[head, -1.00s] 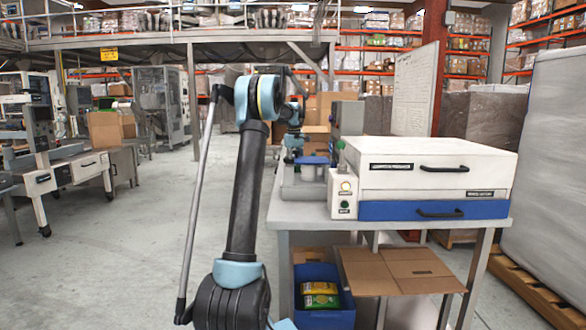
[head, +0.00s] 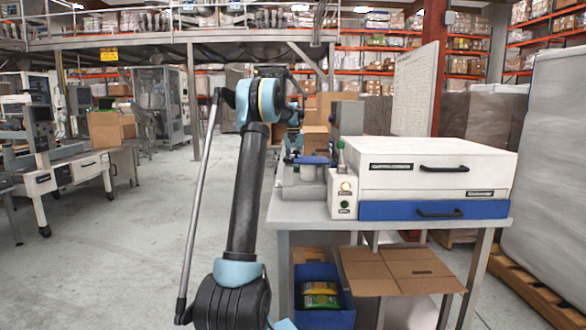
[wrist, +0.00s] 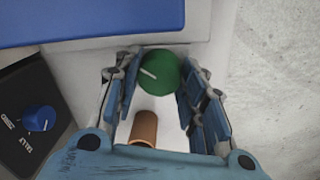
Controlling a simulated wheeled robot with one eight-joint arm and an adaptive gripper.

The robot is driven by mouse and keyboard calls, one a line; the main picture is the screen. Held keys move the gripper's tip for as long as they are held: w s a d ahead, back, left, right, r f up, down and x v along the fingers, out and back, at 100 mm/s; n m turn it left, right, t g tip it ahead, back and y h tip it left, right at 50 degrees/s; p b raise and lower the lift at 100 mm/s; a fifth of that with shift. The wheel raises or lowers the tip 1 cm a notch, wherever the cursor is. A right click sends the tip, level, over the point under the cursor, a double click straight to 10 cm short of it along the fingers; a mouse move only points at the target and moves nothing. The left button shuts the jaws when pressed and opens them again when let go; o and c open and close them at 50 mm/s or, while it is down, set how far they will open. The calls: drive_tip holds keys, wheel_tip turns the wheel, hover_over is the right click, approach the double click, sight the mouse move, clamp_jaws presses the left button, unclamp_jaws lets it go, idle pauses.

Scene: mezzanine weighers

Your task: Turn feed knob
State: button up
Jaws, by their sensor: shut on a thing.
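A round green knob (wrist: 160,70) with a white pointer line sits between the two blue fingers of my gripper (wrist: 156,80) in the wrist view. The fingers are closed in on its sides, and the pointer slants toward the upper left. A blue knob (wrist: 39,119) with a white mark is on a dark labelled panel at the left, apart from the fingers. In the head view my gripper (head: 309,161) is over the left part of the bench, and its contact with the knob is too small to make out there.
A copper-coloured cylinder (wrist: 143,128) shows below the green knob. A white cabinet (head: 435,165) with a blue drawer (head: 385,210) stands on the grey bench (head: 283,214). A blue bin (head: 318,275) and flat cardboard (head: 400,268) are underneath. The floor at the left is open.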

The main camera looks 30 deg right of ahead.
drive_tip(key=m, duration=0.5)
drive_tip(key=shift+w+a+m, duration=0.2)
drive_tip(key=shift+m, duration=0.1)
drive_tip(key=m, duration=0.5)
drive_tip(key=shift+w+y, duration=0.15)
drive_tip(key=shift+y, duration=0.15)
drive_tip(key=shift+m, duration=0.3)
drive_tip(key=o, duration=0.8)
drive_tip(key=shift+w, duration=0.1)
drive_tip(key=shift+s+d, duration=0.15)
drive_tip(key=shift+s, duration=0.1)
